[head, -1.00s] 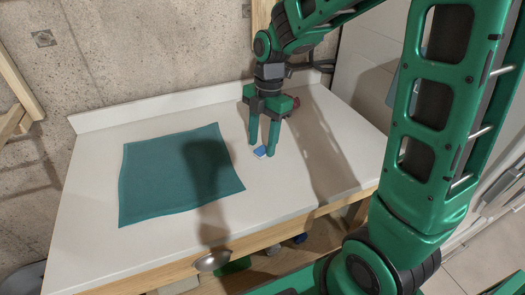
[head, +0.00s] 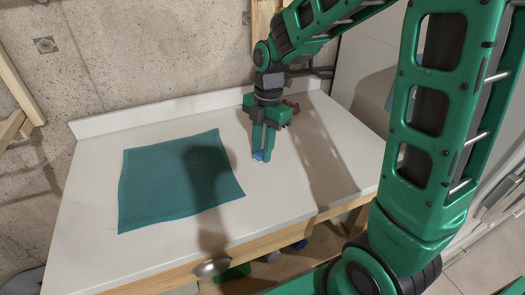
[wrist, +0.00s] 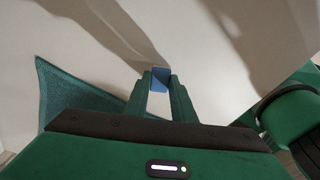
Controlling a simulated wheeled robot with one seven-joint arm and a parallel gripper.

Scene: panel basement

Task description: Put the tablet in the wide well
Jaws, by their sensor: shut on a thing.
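A small blue block with a paler face, which looks like the tablet (head: 259,156), is between my fingertips at the white worktop. My gripper (head: 264,152) points down and is shut on it, to the right of the teal cloth. In the wrist view the blue tablet (wrist: 160,77) shows between the two green fingertips (wrist: 159,88). I cannot tell whether it still touches the worktop. I cannot make out a wide well in either view.
The teal cloth (head: 165,185) lies flat on the left of the white worktop (head: 100,250). A small dark red thing (head: 293,106) shows behind my gripper. A metal pull (head: 212,267) is at the front edge, with several items below. The worktop's right side is clear.

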